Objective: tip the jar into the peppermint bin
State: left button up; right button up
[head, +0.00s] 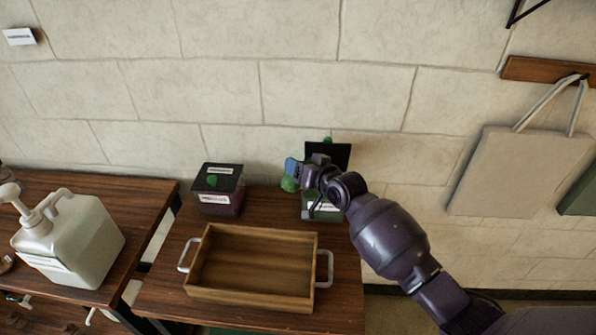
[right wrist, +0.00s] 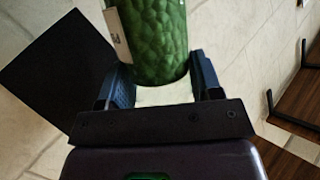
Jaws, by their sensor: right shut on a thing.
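My right gripper (head: 294,172) is at the back of the right table, beside and above a dark green bin (head: 322,213) with a white label. The blue fingers (right wrist: 162,85) are shut on a green, bumpy-looking jar (right wrist: 153,40) with a pale label on its side. In the head view only a small green part of the jar (head: 289,184) shows below the fingers. The bin labels are too small to read, so I cannot tell which is peppermint. My left gripper is out of view.
An empty wooden tray (head: 252,264) with metal handles lies in front of the bins. A large pump bottle (head: 72,245) stands on the left table. A cloth bag (head: 508,172) hangs on the wall at right. The stone wall is close behind the bins.

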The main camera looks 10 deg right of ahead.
jog(key=shift+w+d+r+m+b, duration=0.15)
jog(key=shift+d+m+b, duration=0.25)
jog(key=shift+b, duration=0.2)
jog(key=shift+w+d+f+m+y+b, duration=0.1)
jog(key=shift+d+f+m+y+b, duration=0.35)
jog(key=shift+b, duration=0.6)
jog(key=shift+d+f+m+b, duration=0.25)
jog(key=shift+f+b, duration=0.3)
jog(key=shift+b, duration=0.15)
pick_arm(q)
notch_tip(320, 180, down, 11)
jog(key=b, duration=0.6)
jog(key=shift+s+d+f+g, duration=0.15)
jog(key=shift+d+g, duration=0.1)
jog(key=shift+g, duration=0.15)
pick_arm(e)
jog(key=shift+w+d+m+t+y, duration=0.1)
jog(key=shift+d+m+t+y, duration=0.35)
jog(key=shift+m, duration=1.75)
jog(key=shift+w+d+m+t+y, duration=0.15)
jog(key=shift+m+t, duration=0.6)
jog(key=shift+m, duration=1.45)
jog(key=shift+d+m+t+y, duration=0.3)
jog(key=shift+m+t, duration=0.3)
jog(key=shift+m, duration=1.6)
pick_arm(q)
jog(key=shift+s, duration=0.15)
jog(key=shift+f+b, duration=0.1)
jog(key=shift+b, duration=0.2)
